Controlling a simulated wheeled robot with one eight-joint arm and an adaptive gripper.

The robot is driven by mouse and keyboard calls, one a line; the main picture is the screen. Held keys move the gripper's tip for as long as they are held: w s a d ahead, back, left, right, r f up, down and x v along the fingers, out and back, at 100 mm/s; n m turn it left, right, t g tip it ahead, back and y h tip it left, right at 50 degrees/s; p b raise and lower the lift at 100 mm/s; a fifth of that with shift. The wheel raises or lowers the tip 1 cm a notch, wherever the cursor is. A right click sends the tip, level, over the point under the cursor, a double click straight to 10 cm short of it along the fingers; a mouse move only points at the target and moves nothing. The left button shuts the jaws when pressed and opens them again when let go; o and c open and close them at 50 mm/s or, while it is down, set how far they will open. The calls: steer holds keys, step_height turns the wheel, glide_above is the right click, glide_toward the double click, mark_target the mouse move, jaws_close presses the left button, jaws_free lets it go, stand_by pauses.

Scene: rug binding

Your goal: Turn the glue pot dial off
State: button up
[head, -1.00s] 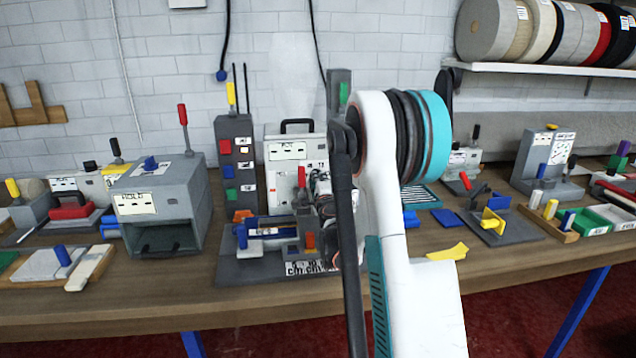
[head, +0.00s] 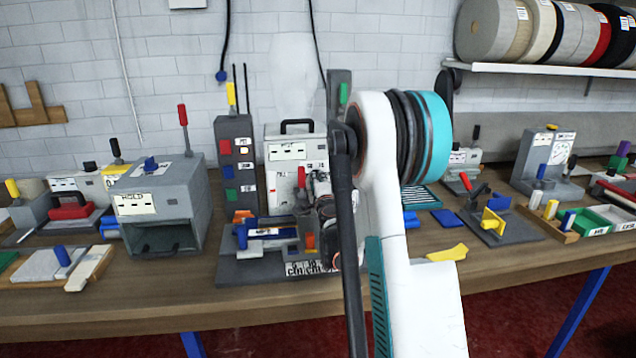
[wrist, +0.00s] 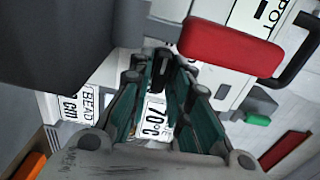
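The glue pot (head: 284,152) is a white box with a black top handle, at the back of the bench, left of my raised arm in the head view. In the wrist view its white body (wrist: 247,15) bears a POT label and a red grip (wrist: 230,42). My gripper (wrist: 166,68) is in front of it, fingers pointing at the white face. A 70°C label (wrist: 155,118) shows between the teal-padded fingers. A dark piece sits at the fingertips; I cannot tell whether it is the dial or whether the fingers touch it. In the head view my arm partly hides the gripper.
A dark fixture (head: 262,268) with blue and orange parts stands in front of the pot. A grey tower (head: 236,170) and a grey HOLD box (head: 160,205) stand to the left. A BEAD label (wrist: 88,103) is close beside my fingers.

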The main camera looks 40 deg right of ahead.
steer(key=shift+o, duration=0.5)
steer(key=v, duration=1.2)
steer(key=shift+r, duration=0.1)
